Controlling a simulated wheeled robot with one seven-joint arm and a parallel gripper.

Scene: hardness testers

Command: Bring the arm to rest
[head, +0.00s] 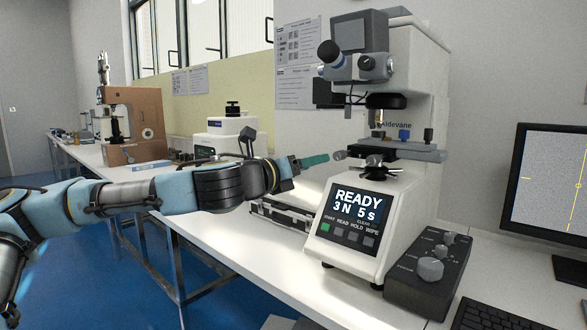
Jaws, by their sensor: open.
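My arm (160,190) is stretched out from the left edge of the head view toward the hardness tester at the right. My gripper (318,160) is at its end, with a teal finger pointing at the tester's stage (400,150). It is open, and I see nothing held in it. The fingertips are just left of the round knob at the stage's left side; I cannot tell whether they touch it. The white hardness tester (420,80) stands upright, and its display (357,203) reads "READY 3 N 5 s".
A dark control box (430,275) with knobs stands right of the tester. A monitor (548,185) and a keyboard (490,317) are at the far right. Blue floor (110,275) is open at the left.

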